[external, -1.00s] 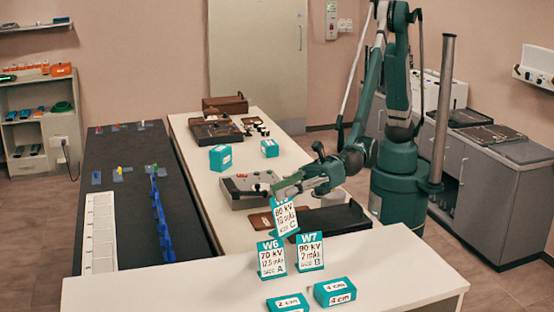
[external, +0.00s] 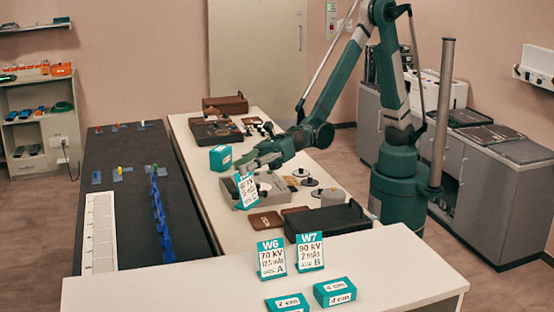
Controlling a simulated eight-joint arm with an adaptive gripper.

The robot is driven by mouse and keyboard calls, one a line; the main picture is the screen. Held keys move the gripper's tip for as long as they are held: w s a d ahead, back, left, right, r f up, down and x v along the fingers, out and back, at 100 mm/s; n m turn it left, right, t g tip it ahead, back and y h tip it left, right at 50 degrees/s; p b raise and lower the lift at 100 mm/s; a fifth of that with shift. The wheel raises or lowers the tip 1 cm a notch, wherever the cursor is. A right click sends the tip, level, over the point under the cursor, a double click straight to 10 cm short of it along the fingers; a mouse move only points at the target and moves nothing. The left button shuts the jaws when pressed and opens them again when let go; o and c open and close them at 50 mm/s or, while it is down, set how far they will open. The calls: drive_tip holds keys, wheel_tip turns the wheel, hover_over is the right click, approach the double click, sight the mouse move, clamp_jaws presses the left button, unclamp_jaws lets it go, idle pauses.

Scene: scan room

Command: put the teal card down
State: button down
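The held teal card (external: 247,191) is white with a teal edge and dark writing, too small here to read fully. It hangs tilted from my gripper (external: 243,172), in front of a grey box on the white table. My gripper is shut on the card's top edge; the fingertips are small and partly covered by the card. Two similar teal cards, W6 (external: 271,258) and W7 (external: 309,251), stand upright side by side on the near white counter. I cannot tell whether the held card touches anything below it.
Teal blocks marked 2 cm (external: 287,302) and 4 cm (external: 335,291) lie on the near counter (external: 400,268). A black tray (external: 328,220), brown plates (external: 264,222) and dark discs (external: 308,182) crowd the white table. Another teal block (external: 220,158) stands behind the card.

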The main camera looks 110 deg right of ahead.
drive_tip(key=s+d+n+g+y, duration=0.1)
drive_tip(key=d, duration=0.8)
wheel_tip(320, 180, down, 13)
drive_tip(key=shift+b, duration=0.3)
drive_tip(key=shift+s+a, duration=0.1)
idle(0.5)
wheel_tip(320, 180, down, 6)
drive_tip(key=b, duration=0.1)
drive_tip(key=shift+b, duration=0.35)
idle(0.3)
drive_tip(key=shift+f+b, duration=0.5)
drive_tip(key=shift+f, duration=1.4)
drive_tip(key=shift+f, duration=0.2)
drive_tip(key=c, duration=2.7)
unclamp_jaws()
